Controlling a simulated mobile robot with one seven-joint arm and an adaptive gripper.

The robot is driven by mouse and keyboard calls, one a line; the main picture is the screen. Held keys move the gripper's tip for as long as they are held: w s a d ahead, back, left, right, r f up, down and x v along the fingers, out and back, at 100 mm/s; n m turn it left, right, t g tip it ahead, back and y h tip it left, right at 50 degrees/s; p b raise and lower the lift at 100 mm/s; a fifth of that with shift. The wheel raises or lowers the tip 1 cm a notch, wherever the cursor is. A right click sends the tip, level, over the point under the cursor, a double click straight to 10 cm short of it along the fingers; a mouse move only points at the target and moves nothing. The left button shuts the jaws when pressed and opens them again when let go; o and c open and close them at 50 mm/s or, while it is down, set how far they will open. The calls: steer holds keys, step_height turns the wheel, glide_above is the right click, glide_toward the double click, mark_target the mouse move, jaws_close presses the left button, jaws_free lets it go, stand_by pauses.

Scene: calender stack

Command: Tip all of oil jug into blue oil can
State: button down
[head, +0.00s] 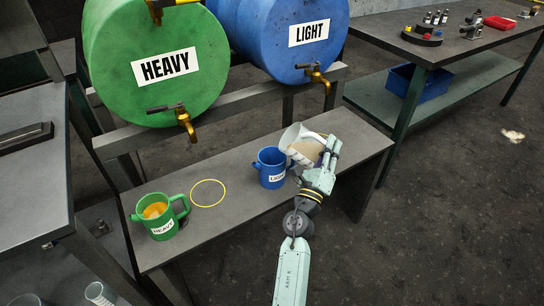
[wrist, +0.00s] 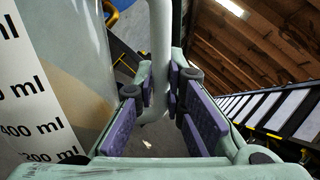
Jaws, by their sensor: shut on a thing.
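The oil jug (head: 303,146) is a pale, clear-walled measuring jug with tan oil showing inside. It is tilted, its mouth end leaning left toward the blue oil can. The blue oil can (head: 269,166), labelled LIGHT, stands upright on the bench, just left of and partly behind the jug. I cannot make out a stream between them. My gripper (head: 327,157) is on the jug's right side, shut on its handle. In the wrist view, the purple finger pads (wrist: 168,108) flank the handle (wrist: 160,50), and the jug's ml scale (wrist: 30,105) shows at the left.
A green can (head: 160,216) labelled HEAVY, with amber oil in it, stands at the bench's left end. A yellow ring (head: 208,193) marks the bare bench between the cans. Green HEAVY (head: 155,60) and blue LIGHT (head: 285,40) drums with brass taps sit behind.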

mark_target(322, 139)
steer(key=shift+a+r+n, duration=0.1)
steer(key=shift+r+n, duration=0.3)
steer(key=shift+r, duration=0.05)
steer(key=shift+a+r+n+t+y+b, duration=0.15)
steer(key=shift+a+n+t+y+b, duration=0.2)
steer(key=shift+n+b, duration=0.35)
steer(key=shift+a+r+n+t+y+b, duration=0.15)
steer(key=shift+n+t+y+b, duration=0.2)
steer(key=shift+n+y+b, duration=0.25)
steer(key=shift+a+r+n, duration=0.15)
steer(key=shift+r+n, duration=0.1)
steer(key=shift+n, duration=0.05)
steer(key=shift+a+r+n+t+y+b, duration=0.5)
steer(key=shift+r+n+y, duration=0.2)
steer(key=shift+n, duration=0.3)
steer(key=shift+w+a+r+n+t+y, duration=0.15)
steer(key=shift+a+r+n+y, duration=0.2)
steer(key=shift+a+n, duration=0.2)
steer(key=shift+s+a+r+n+t+y, duration=0.1)
steer(key=shift+a+r+n+t+y, duration=0.1)
steer(key=shift+a+r+n, duration=0.25)
stand_by(1.2)
steer(key=shift+a+r+n+y+b, duration=0.3)
steer(key=shift+a+n+y, duration=0.1)
steer(key=shift+n, duration=0.25)
steer(key=shift+a+r+n+y+b, duration=0.15)
steer(key=shift+a+n+y+b, duration=0.2)
steer(key=shift+n, duration=0.3)
stand_by(0.6)
